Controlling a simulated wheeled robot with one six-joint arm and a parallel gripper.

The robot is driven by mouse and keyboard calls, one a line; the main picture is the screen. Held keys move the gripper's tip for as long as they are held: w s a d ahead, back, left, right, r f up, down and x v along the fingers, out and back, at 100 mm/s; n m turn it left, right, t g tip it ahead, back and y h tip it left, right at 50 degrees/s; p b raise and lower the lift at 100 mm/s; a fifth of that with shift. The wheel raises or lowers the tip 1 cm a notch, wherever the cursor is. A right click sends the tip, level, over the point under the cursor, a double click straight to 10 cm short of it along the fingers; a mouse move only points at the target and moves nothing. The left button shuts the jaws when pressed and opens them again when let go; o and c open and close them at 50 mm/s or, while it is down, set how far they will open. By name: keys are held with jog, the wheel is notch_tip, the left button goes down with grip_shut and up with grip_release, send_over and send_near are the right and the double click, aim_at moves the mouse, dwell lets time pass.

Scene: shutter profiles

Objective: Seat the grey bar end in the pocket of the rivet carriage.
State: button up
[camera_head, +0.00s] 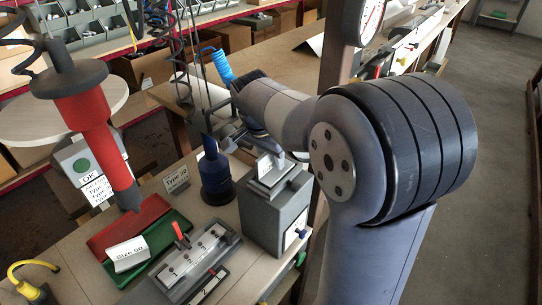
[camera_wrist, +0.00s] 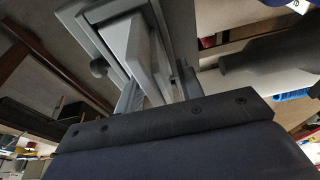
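My gripper (camera_head: 250,142) is low over the top of a grey block-shaped unit (camera_head: 275,220), just right of a dark blue bottle-like tool. The unit carries a stepped grey top piece (camera_head: 275,178) with a small white label; I take this top piece to be the rivet carriage, but its pocket is not clear. In the wrist view my gripper's two light grey fingers (camera_wrist: 158,92) stand apart. A light grey bar-like piece (camera_wrist: 150,65) shows between them, in front of a larger grey frame. I cannot tell whether the fingers touch it, or whether its end is in a pocket.
The dark blue tool (camera_head: 215,178) stands close left of my gripper. A red tray (camera_head: 120,228) and a green tray (camera_head: 170,232) lie further left under a hanging red tool (camera_head: 95,125). A numbered grey fixture (camera_head: 195,258) is in front. A post with a gauge stands behind my arm.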

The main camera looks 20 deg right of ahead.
jog(key=v, duration=1.2)
jog(key=shift+r, duration=0.15)
jog(key=x, duration=1.3)
jog(key=shift+s, duration=0.1)
jog(key=v, duration=0.3)
jog(key=shift+w+d+r, duration=0.1)
jog(key=shift+w+d, duration=0.1)
jog(key=shift+w, duration=0.05)
jog(key=shift+r, duration=0.65)
jog(key=shift+f, duration=0.1)
